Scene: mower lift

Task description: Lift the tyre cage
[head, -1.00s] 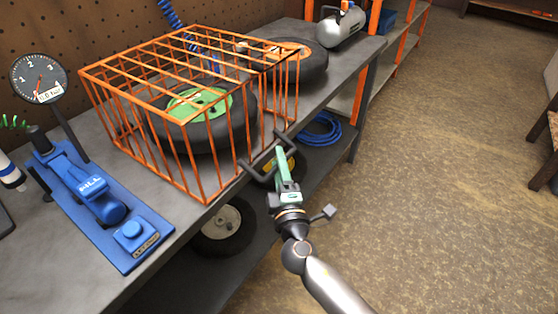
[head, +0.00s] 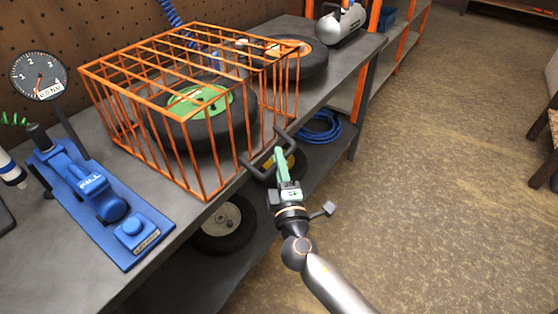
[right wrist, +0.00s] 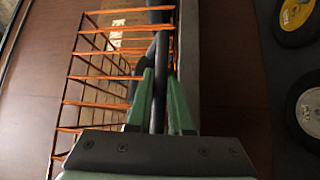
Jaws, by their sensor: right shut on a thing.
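The tyre cage (head: 165,60) is an orange wire cage on the grey bench, around a black tyre with a green hub (head: 200,125). A dark bar handle (head: 253,170) sticks out from its right front side over the bench edge. My right gripper (head: 280,153) has its green fingers closed on this handle. In the right wrist view the dark handle bar (right wrist: 159,75) runs between the two green fingers (right wrist: 160,100), with the orange cage bars (right wrist: 90,78) to the left. The cage appears to rest on the bench. My left gripper is not in view.
A blue pump (head: 100,205) with a round gauge (head: 39,75) stands left of the cage. A tyre with an orange hub (head: 310,65) and a silver tank (head: 342,25) are behind it. Wheels (head: 225,222) and a blue hose (head: 320,128) lie on the lower shelf.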

